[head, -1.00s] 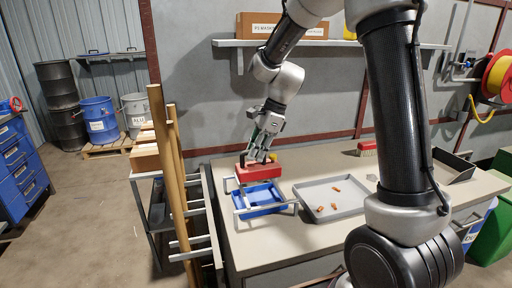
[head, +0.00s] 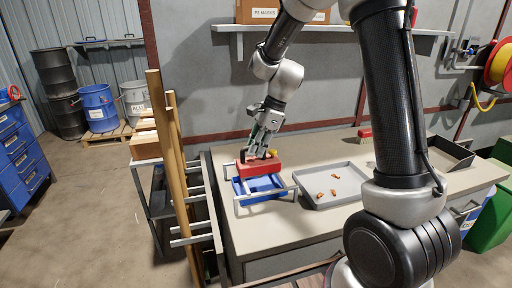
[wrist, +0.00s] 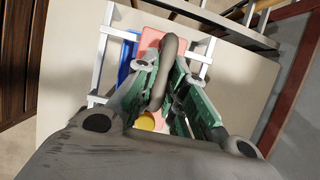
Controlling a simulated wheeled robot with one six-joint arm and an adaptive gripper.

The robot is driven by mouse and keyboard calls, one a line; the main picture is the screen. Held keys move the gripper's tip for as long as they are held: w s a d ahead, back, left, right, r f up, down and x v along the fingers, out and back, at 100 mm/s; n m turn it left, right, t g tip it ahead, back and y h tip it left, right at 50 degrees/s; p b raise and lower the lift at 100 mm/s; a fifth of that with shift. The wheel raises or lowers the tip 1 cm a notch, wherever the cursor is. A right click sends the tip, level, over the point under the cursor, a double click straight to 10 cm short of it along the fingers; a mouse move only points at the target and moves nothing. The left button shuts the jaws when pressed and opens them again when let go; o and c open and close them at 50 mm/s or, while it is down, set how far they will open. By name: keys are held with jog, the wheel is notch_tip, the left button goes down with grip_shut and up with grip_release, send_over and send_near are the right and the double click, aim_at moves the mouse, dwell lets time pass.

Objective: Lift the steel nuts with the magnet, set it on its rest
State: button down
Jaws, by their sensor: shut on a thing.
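My gripper (head: 260,149) is shut on the handle of the red magnet (head: 259,166). The magnet is a red block above the blue tray (head: 266,195), with the pale metal rails of a rest (head: 240,195) around it. I cannot tell whether it touches the rails. In the wrist view, the magnet's dark handle (wrist: 170,65) shows between the green-padded fingers, with red behind it and a yellow knob (wrist: 146,122) close by. No steel nuts can be made out; the magnet's underside is hidden.
A grey tray (head: 318,205) with several copper-coloured pieces stands right of the blue tray. Tall wooden posts (head: 165,150) stand left of the bench. The bench front is clear.

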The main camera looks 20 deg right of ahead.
jog(key=c, duration=1.4)
grip_release()
jog(key=v, duration=1.2)
jog(key=s+d+r+n+t+h, duration=0.1)
jog(key=s+d+n, duration=0.2)
jog(key=s+n, duration=0.3)
jog(key=s+d+r+n+t+h, duration=0.1)
jog(key=s+d+n, duration=0.3)
jog(key=s, duration=0.7)
jog(key=s+d+r+n+t+h, duration=0.1)
jog(key=s+d+n, duration=0.3)
jog(key=s+n, duration=0.4)
jog(key=shift+s+r+t+h, duration=0.3)
jog(key=shift+s+t+h, duration=0.3)
jog(key=shift+s+h, duration=0.1)
